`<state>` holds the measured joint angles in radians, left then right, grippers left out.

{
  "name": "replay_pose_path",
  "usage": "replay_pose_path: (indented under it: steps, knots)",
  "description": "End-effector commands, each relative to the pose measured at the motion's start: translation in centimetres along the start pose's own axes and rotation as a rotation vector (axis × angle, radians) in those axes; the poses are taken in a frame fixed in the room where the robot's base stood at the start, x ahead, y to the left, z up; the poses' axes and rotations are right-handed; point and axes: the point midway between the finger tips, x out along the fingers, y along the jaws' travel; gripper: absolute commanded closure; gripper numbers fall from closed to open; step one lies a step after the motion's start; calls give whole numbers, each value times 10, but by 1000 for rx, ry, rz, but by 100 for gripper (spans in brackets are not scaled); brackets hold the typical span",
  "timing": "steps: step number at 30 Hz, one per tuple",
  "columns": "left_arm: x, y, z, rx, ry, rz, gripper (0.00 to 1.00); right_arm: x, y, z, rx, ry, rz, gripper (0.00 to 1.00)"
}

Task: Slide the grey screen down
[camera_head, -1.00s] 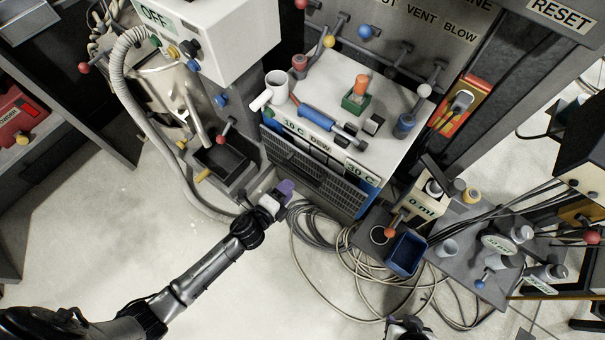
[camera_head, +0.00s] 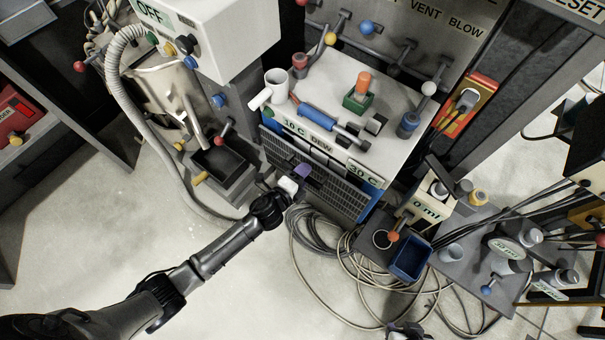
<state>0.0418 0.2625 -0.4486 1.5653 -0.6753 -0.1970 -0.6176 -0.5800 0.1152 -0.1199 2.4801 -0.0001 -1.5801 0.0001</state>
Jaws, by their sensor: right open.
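The grey screen (camera_head: 341,197) is a slatted panel on the front of the white oven unit, below its "30 C" labels. Blue (camera_head: 371,200) shows beside its right edge. My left gripper (camera_head: 303,172), with purple fingertips, is at the left-middle part of the screen. Whether the fingers touch the screen or are apart, and how wide they stand, is too small to tell. My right gripper (camera_head: 405,329) is at the bottom edge of the view, mostly cut off, open and away from the screen.
Cables (camera_head: 335,265) lie coiled on the floor below the unit. A blue bin (camera_head: 410,258) stands to the right of them. A dark tray (camera_head: 222,162) is at the left. On the unit's top are a white mug (camera_head: 276,86) and a blue-handled tool (camera_head: 318,117).

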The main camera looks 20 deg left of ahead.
Motion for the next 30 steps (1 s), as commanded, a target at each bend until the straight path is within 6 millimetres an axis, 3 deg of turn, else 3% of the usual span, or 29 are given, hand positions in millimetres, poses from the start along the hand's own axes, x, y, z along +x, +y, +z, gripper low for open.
replay_pose_path:
  steps: [2, 15, 25, 30]
  knots:
    - [0, 0, 0, 0, 0, 0, 58, 0, 0, 0, 1, 0, -1, 57]
    - [0, 0, 0, 0, 0, 0, 100, 0, 0, 0, -2, -1, 1, 57]
    - [0, 4, 0, 0, 0, 0, 100, 3, 3, 2, -9, -2, 7, 57]
    - [6, 32, -1, -1, 0, 2, 100, 23, 2, 8, -9, -1, 7, 57]
